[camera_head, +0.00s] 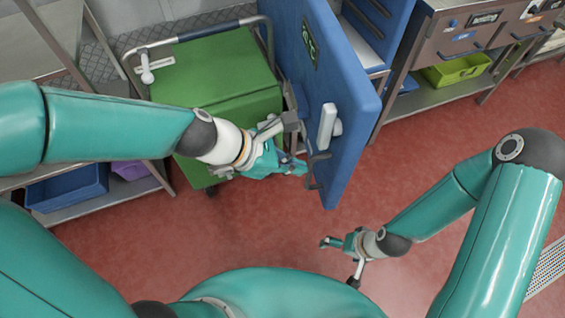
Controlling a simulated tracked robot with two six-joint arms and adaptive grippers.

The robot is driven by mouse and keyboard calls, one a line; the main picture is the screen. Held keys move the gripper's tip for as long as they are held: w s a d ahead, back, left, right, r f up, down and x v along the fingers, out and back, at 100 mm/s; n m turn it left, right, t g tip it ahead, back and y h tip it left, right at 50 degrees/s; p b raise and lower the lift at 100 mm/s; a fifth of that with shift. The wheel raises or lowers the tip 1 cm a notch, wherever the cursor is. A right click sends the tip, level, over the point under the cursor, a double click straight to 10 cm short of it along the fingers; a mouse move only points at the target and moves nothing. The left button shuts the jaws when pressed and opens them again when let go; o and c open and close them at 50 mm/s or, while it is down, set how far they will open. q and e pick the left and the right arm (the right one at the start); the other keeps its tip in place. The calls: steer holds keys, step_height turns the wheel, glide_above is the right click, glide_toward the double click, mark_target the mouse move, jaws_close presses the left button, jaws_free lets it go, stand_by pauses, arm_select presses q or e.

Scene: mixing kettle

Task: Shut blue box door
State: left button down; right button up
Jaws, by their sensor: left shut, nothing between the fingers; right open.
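The blue box door (348,110) stands swung open, its edge toward me, with a white handle or latch (328,127) on its left face. Part of the blue box's interior (372,30) shows behind it at the top. My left gripper (303,168) is shut and empty, its tips close to the lower left face of the door, by a dark bracket (318,170). I cannot tell whether they touch. My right gripper (328,243) is open and empty, low over the red floor, below the door's bottom corner.
A green cart (215,75) with a metal push bar stands just left of the door. Metal shelving with a blue bin (68,187) is at the left. A steel counter with a lime green crate (456,70) is at the upper right. Red floor (425,135) right of the door is clear.

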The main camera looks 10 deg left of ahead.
mark_target(336, 170)
arm_select(q)
steer(key=d+f, duration=0.1)
steer(key=w+d+f, duration=0.1)
steer(key=d, duration=0.1)
steer(key=d+f+b, duration=0.1)
steer(key=d, duration=0.1)
steer(key=shift+w, duration=0.4)
steer(key=shift+w+d, duration=0.25)
steer(key=shift+d, duration=0.45)
arm_select(e)
steer(key=shift+f, duration=0.9)
